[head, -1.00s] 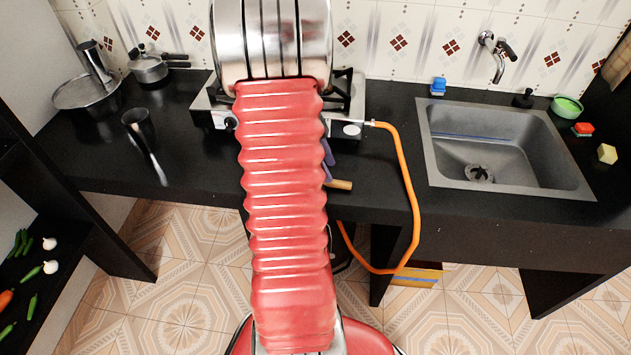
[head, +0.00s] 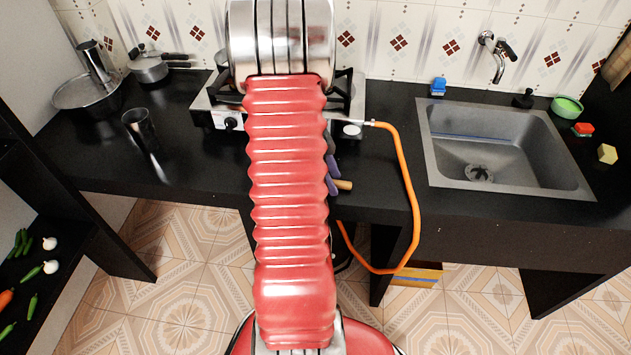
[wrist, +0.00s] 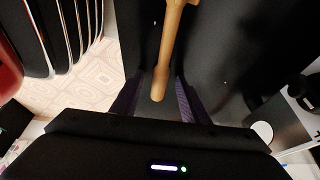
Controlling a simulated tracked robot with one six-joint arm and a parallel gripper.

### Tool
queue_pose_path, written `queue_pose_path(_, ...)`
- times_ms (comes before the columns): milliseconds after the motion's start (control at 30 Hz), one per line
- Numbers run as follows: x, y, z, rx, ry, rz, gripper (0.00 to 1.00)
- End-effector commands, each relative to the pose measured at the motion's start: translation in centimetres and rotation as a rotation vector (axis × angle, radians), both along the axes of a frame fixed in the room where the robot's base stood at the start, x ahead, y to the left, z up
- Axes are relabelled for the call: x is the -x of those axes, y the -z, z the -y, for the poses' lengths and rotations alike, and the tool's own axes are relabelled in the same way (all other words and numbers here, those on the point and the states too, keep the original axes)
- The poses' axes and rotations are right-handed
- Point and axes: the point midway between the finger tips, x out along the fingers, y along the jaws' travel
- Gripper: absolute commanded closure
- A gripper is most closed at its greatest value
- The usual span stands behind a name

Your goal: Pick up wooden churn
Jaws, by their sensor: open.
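The wooden churn (wrist: 168,50) shows in the wrist view as a light brown wooden rod. It runs from the top edge down to a rounded end between my two dark purple fingers. My gripper (wrist: 158,92) is open, with a finger on either side of that end and gaps at both sides. In the head view only a short wooden piece of the churn (head: 344,185) shows at the counter's front edge. One of my purple fingers (head: 331,182) is beside it. My red arm hides the rest of the churn and the gripper.
A gas stove (head: 350,110) stands behind my arm, with an orange hose (head: 408,180) hanging at the right. A steel cup (head: 139,127) and pots (head: 150,66) are at the left. A sink (head: 510,145) is at the right. The counter (head: 90,160) is clear at front left.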

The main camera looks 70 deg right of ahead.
Motion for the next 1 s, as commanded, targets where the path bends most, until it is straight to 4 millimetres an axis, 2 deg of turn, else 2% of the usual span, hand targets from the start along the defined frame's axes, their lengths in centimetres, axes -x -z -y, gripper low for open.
queue_pose_path(367, -0.02, -0.05, 0.01, 0.000, 0.000, 0.000, 0.59)
queue_pose_path(900, -0.03, -0.05, 0.00, 0.000, 0.000, 0.000, 0.96)
queue_pose_path(1000, -0.03, -0.05, 0.00, 0.000, 0.000, 0.000, 1.00)
